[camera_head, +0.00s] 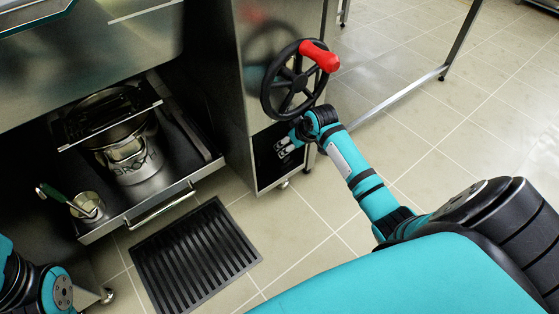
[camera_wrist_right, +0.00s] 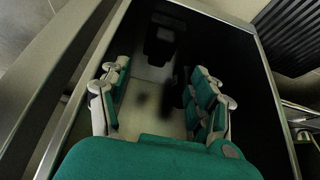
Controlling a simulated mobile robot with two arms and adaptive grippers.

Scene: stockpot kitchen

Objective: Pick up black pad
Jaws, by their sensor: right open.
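A black ribbed pad (camera_head: 195,255) lies flat on the tiled floor in front of the drawer. Its ribbed surface also shows at the upper right of the right wrist view (camera_wrist_right: 290,38).
A black handwheel (camera_head: 294,82) with a red knob (camera_head: 320,56) juts out just above my right gripper. A pulled-out drawer (camera_head: 150,196) holds a steel pot (camera_head: 130,153) and a small cup (camera_head: 87,206). Open tiled floor (camera_head: 300,222) lies right of the pad.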

